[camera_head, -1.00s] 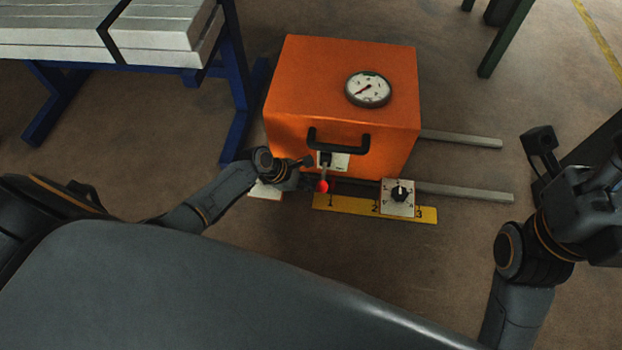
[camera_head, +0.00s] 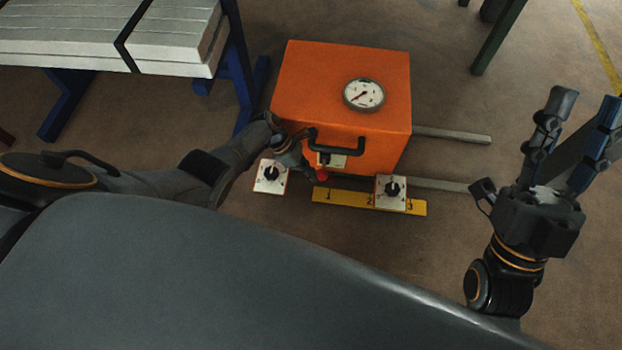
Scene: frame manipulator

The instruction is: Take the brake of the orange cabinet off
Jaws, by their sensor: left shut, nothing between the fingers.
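The orange cabinet (camera_head: 300,85) stands on the floor in the middle, with a round gauge on top and a black handle (camera_head: 352,148) on its front edge. A small lever with a red ball (camera_head: 321,175) hangs at its front, beside a pale label plate (camera_head: 334,161); this looks like the brake. My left gripper (camera_head: 298,148) is shut and empty at the cabinet's front left, close to the handle's left end and above the red ball. Whether it touches either is too small to tell. My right gripper (camera_head: 587,103) is open and empty at the right, fingers pointing up, away from the cabinet.
A yellow numbered strip (camera_head: 340,198) lies before the cabinet. One dial plate (camera_head: 390,192) sits by it, another (camera_head: 271,177) to the left. Two grey rails (camera_head: 455,134) run right from the cabinet. A blue-legged bench (camera_head: 180,30) stands at the upper left.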

